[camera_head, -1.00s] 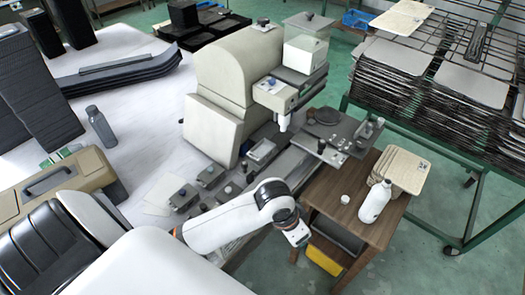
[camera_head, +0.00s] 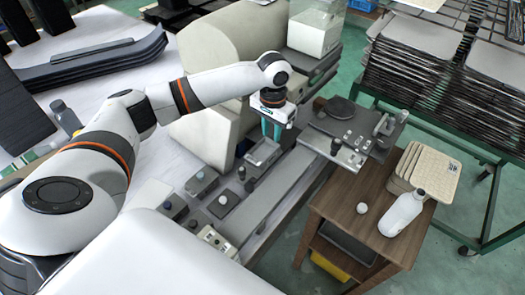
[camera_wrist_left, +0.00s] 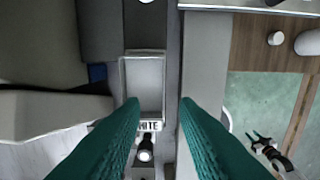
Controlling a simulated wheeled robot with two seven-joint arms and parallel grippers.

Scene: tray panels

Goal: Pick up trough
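The trough (camera_head: 263,152) is a small shallow grey rectangular tray with a raised rim. It lies at the machine's front, below the gripper in the head view. In the left wrist view the trough (camera_wrist_left: 145,85) is upright in the picture, just ahead of the fingertips and a little left of centre, with a WHITE label at its near end. My left gripper (camera_head: 272,131) points down above the trough's far end. In the wrist view its two green fingers (camera_wrist_left: 160,104) are apart with nothing between them. My right gripper is not recognisable in either view.
The beige machine (camera_head: 215,110) stands close to the left arm. Several small knobbed blocks (camera_head: 203,178) line the bench near the trough. A wooden table (camera_head: 350,200) with a white bottle (camera_head: 401,213) is to the right. A dark pronged shape (camera_wrist_left: 265,143) is unclear.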

